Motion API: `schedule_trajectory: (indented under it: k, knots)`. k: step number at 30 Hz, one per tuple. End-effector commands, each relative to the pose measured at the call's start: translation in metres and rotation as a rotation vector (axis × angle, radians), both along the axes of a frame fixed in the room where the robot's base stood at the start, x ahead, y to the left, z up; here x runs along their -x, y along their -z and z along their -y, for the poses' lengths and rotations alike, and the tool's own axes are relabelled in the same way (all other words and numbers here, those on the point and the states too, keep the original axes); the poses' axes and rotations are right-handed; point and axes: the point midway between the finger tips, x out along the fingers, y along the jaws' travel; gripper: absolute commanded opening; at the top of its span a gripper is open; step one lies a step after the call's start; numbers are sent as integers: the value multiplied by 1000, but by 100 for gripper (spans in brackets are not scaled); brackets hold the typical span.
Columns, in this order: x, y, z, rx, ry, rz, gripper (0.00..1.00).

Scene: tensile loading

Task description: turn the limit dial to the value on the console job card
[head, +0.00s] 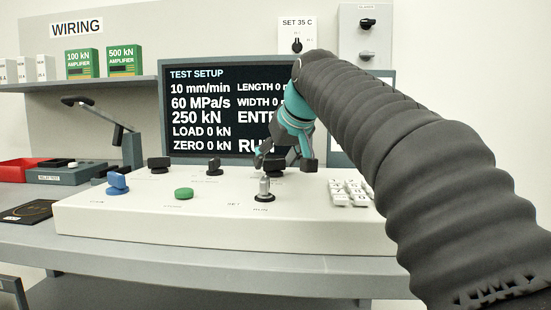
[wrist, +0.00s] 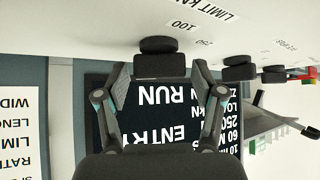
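The limit dial is a black knob on the white sloping console; it shows in the wrist view (wrist: 160,62) and partly in the head view (head: 273,170). Beside it the upside-down print reads "LIMIT kN", "100" and "250". My gripper (wrist: 160,72) is open, with a finger on each side of the knob and small gaps visible. In the head view my gripper (head: 284,160) is over the console's back row. A white card (wrist: 18,135) in the wrist view shows partial lines, including "RATE" and "LIMI"; its values are out of frame. The knob's pointer is not readable.
The screen (head: 215,110) behind reads 10 mm/min, 60 MPa/s, 250 kN. Black knobs (head: 159,163) (head: 214,165), a blue knob (head: 117,184), a green button (head: 184,193), a metal key switch (head: 264,190) and a white keypad (head: 350,193) stand on the console.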

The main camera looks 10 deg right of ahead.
Motion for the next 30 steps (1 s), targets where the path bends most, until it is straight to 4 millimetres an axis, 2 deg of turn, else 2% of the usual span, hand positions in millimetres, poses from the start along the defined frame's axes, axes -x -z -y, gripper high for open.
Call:
schedule_trajectory:
  k: [9, 14, 30]
  knots:
    - [0, -1, 0, 0, 0, 1, 79]
    - [7, -9, 3, 0, 1, 3, 79]
    - [70, -75, 22, -1, 0, 3, 79]
